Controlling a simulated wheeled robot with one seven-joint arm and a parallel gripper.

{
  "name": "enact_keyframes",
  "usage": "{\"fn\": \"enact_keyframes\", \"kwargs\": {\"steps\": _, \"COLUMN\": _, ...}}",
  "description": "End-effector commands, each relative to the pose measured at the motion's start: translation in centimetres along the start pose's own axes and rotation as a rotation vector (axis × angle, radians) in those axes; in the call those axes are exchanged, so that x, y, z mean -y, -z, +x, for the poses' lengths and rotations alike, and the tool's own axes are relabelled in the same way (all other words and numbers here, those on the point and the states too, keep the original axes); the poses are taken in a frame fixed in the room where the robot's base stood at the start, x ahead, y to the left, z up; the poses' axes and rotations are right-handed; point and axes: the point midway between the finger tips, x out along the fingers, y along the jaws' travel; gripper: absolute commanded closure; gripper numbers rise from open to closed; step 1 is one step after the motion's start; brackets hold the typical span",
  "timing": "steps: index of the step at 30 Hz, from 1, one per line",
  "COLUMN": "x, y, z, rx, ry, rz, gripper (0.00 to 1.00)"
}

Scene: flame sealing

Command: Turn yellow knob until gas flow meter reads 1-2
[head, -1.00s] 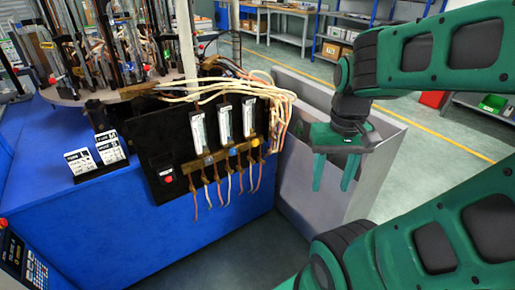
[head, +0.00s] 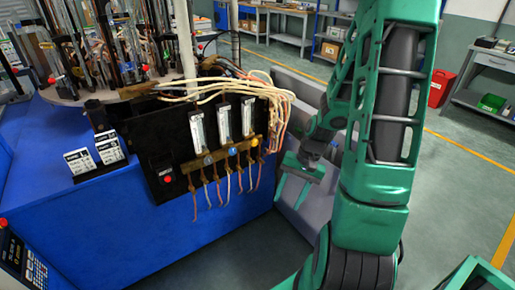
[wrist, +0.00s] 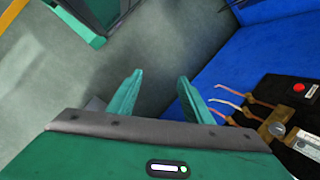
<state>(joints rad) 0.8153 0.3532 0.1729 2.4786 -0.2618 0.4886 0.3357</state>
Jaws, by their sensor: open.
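The black gas panel carries three flow meter tubes with white scales, the left one (head: 197,130), the middle one (head: 223,123) and the right one (head: 248,117). The yellow knob (head: 254,142) is small, on the brass strip under the right tube. A blue knob (head: 231,151) and a grey knob (head: 208,160) sit to its left. The meter readings are too small to tell. My gripper (head: 291,194) is open and empty, right of and below the yellow knob, apart from the panel. In the wrist view its fingers (wrist: 159,77) are spread, with floor between them.
Pale hoses (head: 230,91) run over the panel top, and thin tubes hang below the knobs. A red button (head: 168,179) is at the panel's left. A grey metal panel (head: 300,88) stands right of the blue bench (head: 170,240).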

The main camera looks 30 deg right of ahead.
Motion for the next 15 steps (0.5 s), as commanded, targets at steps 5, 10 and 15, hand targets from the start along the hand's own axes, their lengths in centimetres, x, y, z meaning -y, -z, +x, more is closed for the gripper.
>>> {"fn": "enact_keyframes", "kwargs": {"steps": 5, "x": 1.8, "y": 1.3, "z": 4.3, "rx": 0.069, "ry": 0.164, "rz": 0.123, "gripper": 0.54}}
{"fn": "enact_keyframes", "kwargs": {"steps": 10, "x": 4.2, "y": 2.5, "z": 7.1, "rx": 0.123, "ry": 0.344, "rz": 0.259, "gripper": 0.54}}
{"fn": "enact_keyframes", "kwargs": {"steps": 15, "x": 7.1, "y": 4.1, "z": 8.5, "rx": 0.178, "ry": 0.546, "rz": 0.415, "gripper": 0.54}}
